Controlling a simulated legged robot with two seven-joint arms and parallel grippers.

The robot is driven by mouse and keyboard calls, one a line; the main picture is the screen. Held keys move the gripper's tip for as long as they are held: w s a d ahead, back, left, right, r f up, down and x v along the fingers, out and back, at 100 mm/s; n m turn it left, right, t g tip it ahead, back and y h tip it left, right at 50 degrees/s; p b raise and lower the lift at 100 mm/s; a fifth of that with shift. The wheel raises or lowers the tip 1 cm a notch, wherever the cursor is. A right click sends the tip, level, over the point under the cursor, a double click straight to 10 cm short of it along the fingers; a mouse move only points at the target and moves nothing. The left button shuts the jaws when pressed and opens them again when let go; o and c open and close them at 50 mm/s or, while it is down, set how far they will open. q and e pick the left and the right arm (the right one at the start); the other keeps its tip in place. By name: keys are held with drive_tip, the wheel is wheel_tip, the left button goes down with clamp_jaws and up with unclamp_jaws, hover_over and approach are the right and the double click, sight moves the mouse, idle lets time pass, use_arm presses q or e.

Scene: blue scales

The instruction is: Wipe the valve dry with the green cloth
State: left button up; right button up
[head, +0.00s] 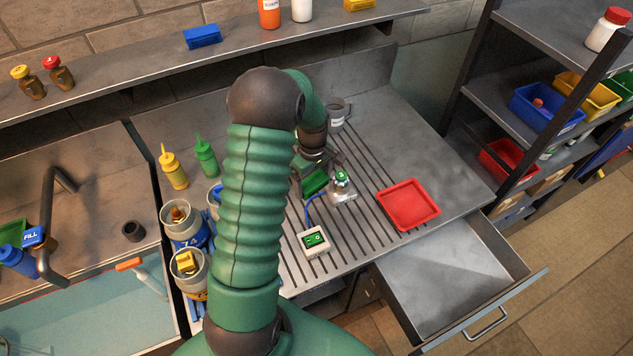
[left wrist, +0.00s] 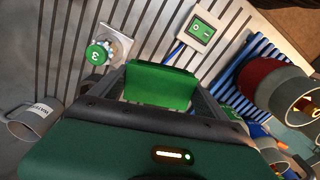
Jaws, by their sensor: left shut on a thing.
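The green cloth (head: 315,182) is held in my left gripper (head: 308,174), low over the ribbed drainboard. In the left wrist view the cloth (left wrist: 160,87) looks like a folded block between the fingers. The valve (head: 341,179) has a green knob on a pale metal plate, just right of the cloth in the head view. In the left wrist view the valve's knob (left wrist: 97,54) shows a "3" and stands left of the cloth, with a visible gap between them. My right gripper is not in view.
A switch box (head: 314,240) with a blue cable stands nearer me. A red tray (head: 408,205) lies to the right, above an open drawer (head: 445,285). A grey mug (head: 337,116) is behind the gripper. Bottles and tins stand left of my arm.

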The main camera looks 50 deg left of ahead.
use_arm(q)
drive_tip(key=w+f+b, duration=0.1)
drive_tip(key=w+f, duration=0.3)
drive_tip(key=w, duration=0.6)
drive_tip(key=shift+a+b, duration=0.15)
drive_tip(key=shift+b, duration=0.2)
drive_tip(key=shift+f, duration=0.45)
idle(0.6)
